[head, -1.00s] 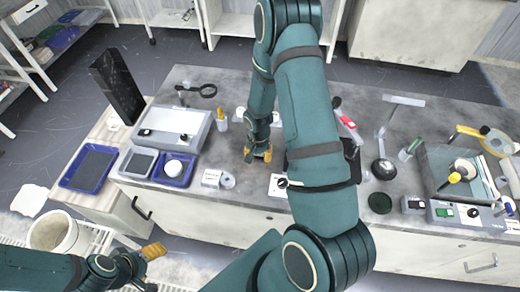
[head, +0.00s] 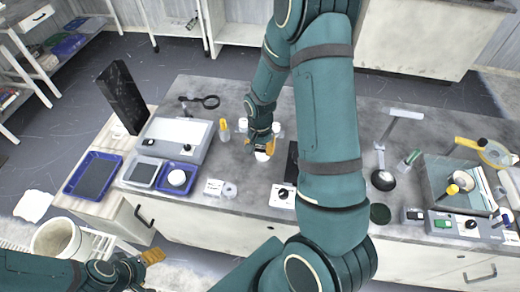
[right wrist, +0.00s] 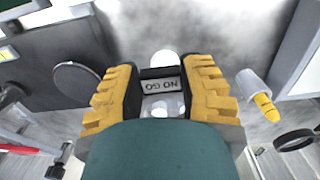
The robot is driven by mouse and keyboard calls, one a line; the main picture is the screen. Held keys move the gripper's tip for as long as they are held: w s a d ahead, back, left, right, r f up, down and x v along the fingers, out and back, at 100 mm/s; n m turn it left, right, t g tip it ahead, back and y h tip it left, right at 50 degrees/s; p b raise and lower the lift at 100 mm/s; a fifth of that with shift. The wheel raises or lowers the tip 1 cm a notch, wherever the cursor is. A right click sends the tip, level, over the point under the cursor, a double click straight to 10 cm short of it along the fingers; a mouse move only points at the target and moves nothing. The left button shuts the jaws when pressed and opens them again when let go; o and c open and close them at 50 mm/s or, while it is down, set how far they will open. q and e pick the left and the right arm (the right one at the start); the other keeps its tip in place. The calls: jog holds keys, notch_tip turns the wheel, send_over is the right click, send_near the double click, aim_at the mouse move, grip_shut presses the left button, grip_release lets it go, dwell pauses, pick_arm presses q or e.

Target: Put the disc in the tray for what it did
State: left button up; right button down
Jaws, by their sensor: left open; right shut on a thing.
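My right gripper (head: 262,142) is above the middle of the bench, with a small white thing (head: 262,156) at its fingertips. In the right wrist view a dark piece with a white "NO GO" label (right wrist: 161,85) shows between its yellow fingers (right wrist: 165,98), with a clear or white shape below the label. I cannot tell which of these is gripped. A white round disc (head: 177,177) lies in a small blue tray (head: 181,189). A grey tray (head: 142,171) and a larger blue tray (head: 92,176) stand left of it, without a disc in view. My left gripper (head: 150,258) is open at lower left.
A grey device with a pale top (head: 180,136), a yellow-tipped bottle (head: 224,131) and a magnifier (head: 209,102) stand behind the trays. A tall black block (head: 123,95) stands at left. A polishing machine (head: 455,183) is at right. My right arm hides part of the bench.

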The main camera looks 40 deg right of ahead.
pick_arm(q)
jog(key=shift+r+p, duration=1.55)
jog(key=shift+r, duration=0.05)
pick_arm(e)
jog(key=shift+r, duration=2.2)
